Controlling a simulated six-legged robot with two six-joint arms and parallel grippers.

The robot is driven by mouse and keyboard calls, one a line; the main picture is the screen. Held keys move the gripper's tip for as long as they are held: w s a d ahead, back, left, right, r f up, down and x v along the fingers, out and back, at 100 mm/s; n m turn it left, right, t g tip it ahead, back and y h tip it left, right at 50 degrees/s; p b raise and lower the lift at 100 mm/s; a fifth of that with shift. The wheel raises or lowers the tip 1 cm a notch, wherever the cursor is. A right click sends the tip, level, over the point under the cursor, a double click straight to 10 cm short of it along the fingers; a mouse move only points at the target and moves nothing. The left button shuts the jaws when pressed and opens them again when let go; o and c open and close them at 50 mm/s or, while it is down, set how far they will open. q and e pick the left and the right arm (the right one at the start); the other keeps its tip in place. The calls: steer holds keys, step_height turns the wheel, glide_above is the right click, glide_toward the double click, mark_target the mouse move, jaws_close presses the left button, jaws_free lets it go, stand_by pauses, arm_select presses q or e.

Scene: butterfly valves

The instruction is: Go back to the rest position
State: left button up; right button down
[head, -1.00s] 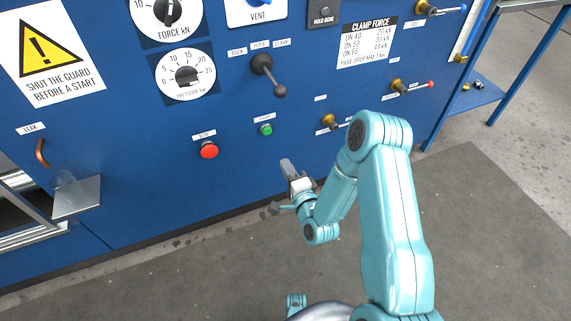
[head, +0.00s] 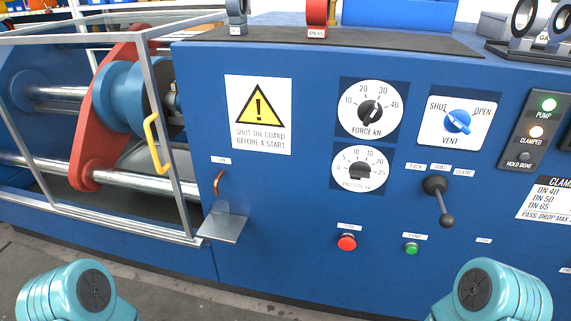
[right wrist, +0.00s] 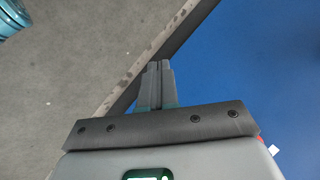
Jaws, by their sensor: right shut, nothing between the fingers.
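My right gripper (right wrist: 158,80) shows in the right wrist view with its two grey fingers together and nothing between them. It points along the blue panel's lower edge, with bare floor to the left. In the head view only teal joints of my two arms show, at the bottom left and bottom right. Both grippers are outside the head view. My left gripper is in no view.
The blue machine panel (head: 275,215) fills the head view, with a black-knobbed lever (head: 442,202), a red button (head: 347,242), a green button (head: 411,248) and a small metal shelf (head: 223,226). A framed guard with a yellow handle (head: 155,143) stands at left. Grey floor (right wrist: 60,80) is clear.

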steer(key=s+a+f+n+g, duration=0.2)
steer(key=s+n+g, duration=0.4)
steer(key=s, duration=0.5)
step_height(320, 180, up, 25)
steer(key=p, duration=2.5)
steer(key=shift+d+y, duration=0.2)
steer(key=shift+y, duration=0.2)
